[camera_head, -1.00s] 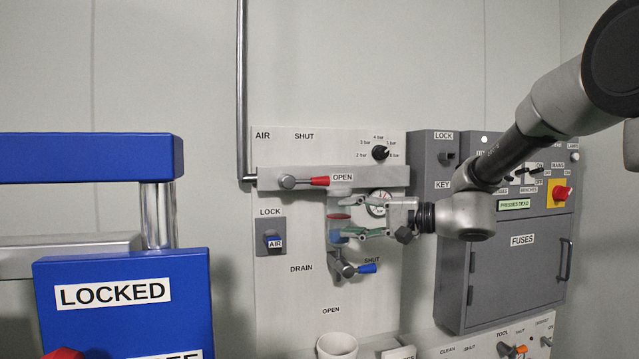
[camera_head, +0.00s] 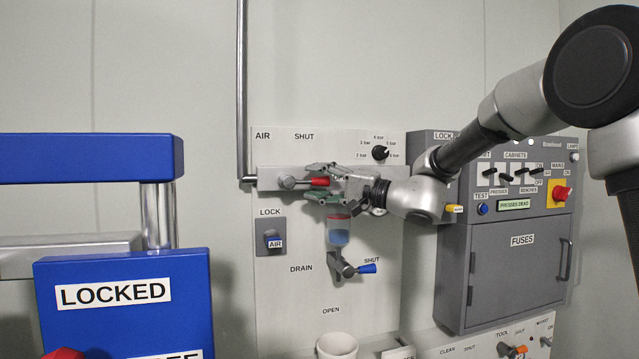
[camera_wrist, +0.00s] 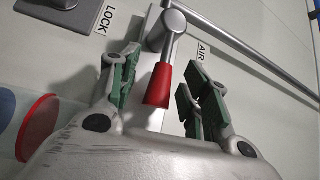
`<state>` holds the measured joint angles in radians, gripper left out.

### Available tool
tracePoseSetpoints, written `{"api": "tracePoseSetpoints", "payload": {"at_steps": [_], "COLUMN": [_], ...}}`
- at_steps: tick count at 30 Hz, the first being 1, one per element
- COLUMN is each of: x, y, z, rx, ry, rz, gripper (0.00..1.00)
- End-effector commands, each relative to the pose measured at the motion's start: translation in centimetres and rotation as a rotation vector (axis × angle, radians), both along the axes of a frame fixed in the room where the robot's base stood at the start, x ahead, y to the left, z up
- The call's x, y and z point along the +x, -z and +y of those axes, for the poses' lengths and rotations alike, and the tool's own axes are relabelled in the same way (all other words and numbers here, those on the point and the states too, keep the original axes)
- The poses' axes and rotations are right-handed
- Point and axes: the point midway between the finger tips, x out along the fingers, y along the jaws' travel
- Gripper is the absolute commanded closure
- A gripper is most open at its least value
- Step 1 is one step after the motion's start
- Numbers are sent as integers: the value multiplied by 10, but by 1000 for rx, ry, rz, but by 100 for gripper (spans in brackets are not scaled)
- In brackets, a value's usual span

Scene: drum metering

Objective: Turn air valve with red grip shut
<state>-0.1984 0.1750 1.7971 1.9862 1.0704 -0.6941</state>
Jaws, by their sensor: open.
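The air valve is a grey lever with a red grip (camera_head: 320,182) on the horizontal metal bar of the air panel. Its lever points right, toward the OPEN label side, in the head view. In the wrist view the red grip (camera_wrist: 159,86) lies between my fingers, with the grey pivot beyond it. My gripper (camera_head: 316,182) is open, its green-padded fingers above and below the grip. In the wrist view my gripper (camera_wrist: 155,90) shows a gap to the pads on both sides of the grip. My fingers partly hide the OPEN label.
Below are a clear bowl with blue liquid (camera_head: 339,232) and a blue-gripped drain valve (camera_head: 366,268). A LOCK box (camera_head: 271,236) is at lower left. A black pressure knob (camera_head: 380,152) is above right. A grey fuse cabinet (camera_head: 515,265) stands right.

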Motion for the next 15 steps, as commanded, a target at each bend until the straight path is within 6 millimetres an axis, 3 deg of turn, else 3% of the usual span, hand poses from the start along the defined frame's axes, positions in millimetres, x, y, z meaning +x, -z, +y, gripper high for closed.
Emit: {"api": "tracePoseSetpoints", "payload": {"at_steps": [3, 10, 15], "x": [0, 0, 0], "y": [0, 0, 0], "z": [0, 0, -1], "rx": [0, 0, -1], "ry": [0, 0, 0], "rz": [0, 0, 0], "gripper": [57, 99, 100]}}
